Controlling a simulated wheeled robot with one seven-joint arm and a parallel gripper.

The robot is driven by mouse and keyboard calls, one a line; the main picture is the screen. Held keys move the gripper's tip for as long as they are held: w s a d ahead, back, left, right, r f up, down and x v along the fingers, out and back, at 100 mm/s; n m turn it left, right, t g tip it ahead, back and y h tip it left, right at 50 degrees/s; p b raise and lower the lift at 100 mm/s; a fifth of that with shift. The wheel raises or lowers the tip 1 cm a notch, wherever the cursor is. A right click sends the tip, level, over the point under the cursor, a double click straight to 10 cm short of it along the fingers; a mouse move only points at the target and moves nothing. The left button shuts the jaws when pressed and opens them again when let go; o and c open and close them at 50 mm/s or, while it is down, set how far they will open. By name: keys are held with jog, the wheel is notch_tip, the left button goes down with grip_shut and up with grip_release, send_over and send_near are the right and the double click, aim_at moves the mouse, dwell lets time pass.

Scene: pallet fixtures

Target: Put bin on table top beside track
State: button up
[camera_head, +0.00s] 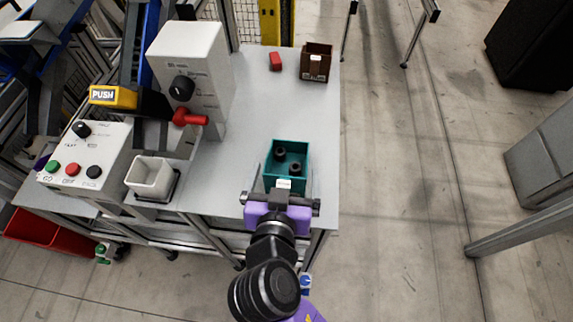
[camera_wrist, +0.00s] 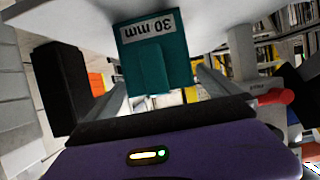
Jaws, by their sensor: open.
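A teal bin (camera_head: 289,151) with a few dark round parts in it is at the front right of the grey table top (camera_head: 262,115). In the wrist view the bin (camera_wrist: 155,60) shows close up, with an upside-down "30 mm" label. My gripper (camera_head: 284,180) is open at the bin's near side, with one finger at each side of it. In the wrist view the gripper (camera_wrist: 163,88) has the bin between its fingers, and I cannot tell whether they touch it. A blue and black track (camera_head: 146,50) slopes down at the left, behind the machine box.
A brown bin (camera_head: 316,62) and a small red block (camera_head: 276,61) stand at the table's back right. A white machine box (camera_head: 190,70), a button panel (camera_head: 84,157) and a white bin (camera_head: 151,174) occupy the left. The table's middle right is clear.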

jog(key=v, duration=0.8)
jog(key=shift+b, duration=0.45)
jog(key=s+d+f+n+g+y, duration=0.25)
jog(key=s+d+f, duration=0.35)
jog(key=d+f, duration=0.45)
jog(key=s+d+r+m+t+h, duration=0.1)
jog(key=s+d+r+t, duration=0.1)
jog(key=s+d+r, duration=0.2)
jog(key=s+d+r+m+t+h, duration=0.1)
jog(key=s+d+r, duration=0.4)
jog(key=s+d, duration=0.3)
jog(key=shift+s+d+t, duration=0.3)
jog(key=shift+s+t, duration=0.05)
jog(key=shift+s, duration=0.65)
jog(key=shift+f, duration=0.1)
